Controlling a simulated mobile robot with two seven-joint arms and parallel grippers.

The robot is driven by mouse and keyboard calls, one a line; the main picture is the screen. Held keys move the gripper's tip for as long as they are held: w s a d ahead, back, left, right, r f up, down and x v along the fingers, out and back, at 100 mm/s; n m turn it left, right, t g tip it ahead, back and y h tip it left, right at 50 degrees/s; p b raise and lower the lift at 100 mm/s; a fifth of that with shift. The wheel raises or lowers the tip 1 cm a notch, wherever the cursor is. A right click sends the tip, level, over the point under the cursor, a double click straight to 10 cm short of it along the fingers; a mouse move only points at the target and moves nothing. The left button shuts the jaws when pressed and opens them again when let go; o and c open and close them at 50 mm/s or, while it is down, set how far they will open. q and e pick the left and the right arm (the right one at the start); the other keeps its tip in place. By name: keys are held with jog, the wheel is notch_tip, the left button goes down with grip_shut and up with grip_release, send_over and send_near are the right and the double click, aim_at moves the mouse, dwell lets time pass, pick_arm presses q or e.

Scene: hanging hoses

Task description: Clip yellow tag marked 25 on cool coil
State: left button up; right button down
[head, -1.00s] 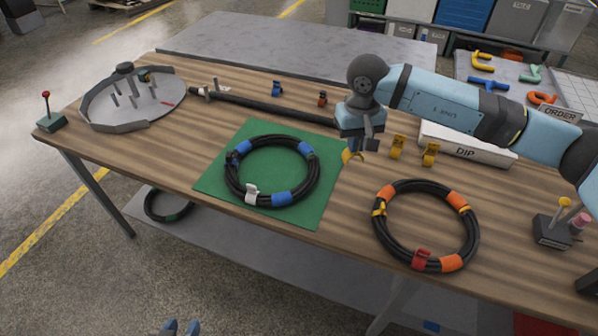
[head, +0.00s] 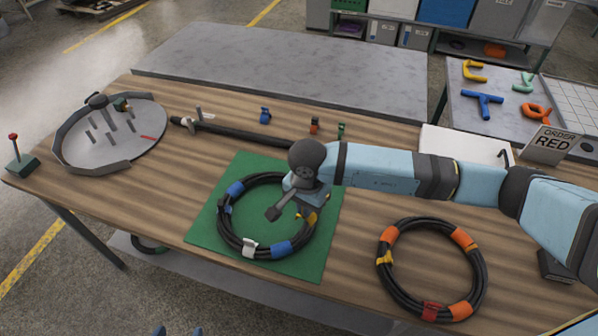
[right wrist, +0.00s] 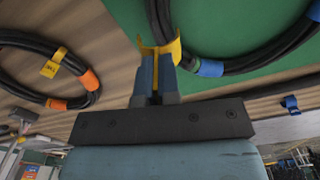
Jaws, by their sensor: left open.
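The cool coil (head: 222,226) is a black hose ring with blue bands and a white tag (head: 249,248). It lies on a green mat (head: 205,228). My right gripper (head: 306,213) is over the right side of this coil. In the right wrist view its fingers are shut on a yellow tag (right wrist: 146,50); the number cannot be read. The tag's open jaws face the black hose (right wrist: 250,62); I cannot tell whether they touch it. My left gripper (head: 178,331) shows only its fingertips at the bottom edge, open and empty, off the table.
A second coil (head: 386,282) with orange bands, a yellow tag and a red tag lies to the right. A round grey tray with pegs (head: 78,146), a black hose (head: 240,134) and small clips (head: 265,116) are further back. An "ORDER RED" sign (head: 550,146) stands right.

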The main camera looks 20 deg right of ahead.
jog(key=shift+a+r, duration=0.15)
jog(key=shift+a, duration=0.05)
jog(key=shift+s, duration=0.15)
jog(key=shift+b, duration=0.4)
jog(key=shift+f+b, duration=0.9)
jog(key=shift+f, duration=0.15)
jog(key=shift+f+b, duration=0.9)
jog(key=shift+b, duration=0.1)
jog(key=shift+f, duration=0.1)
jog(key=shift+b, duration=0.4)
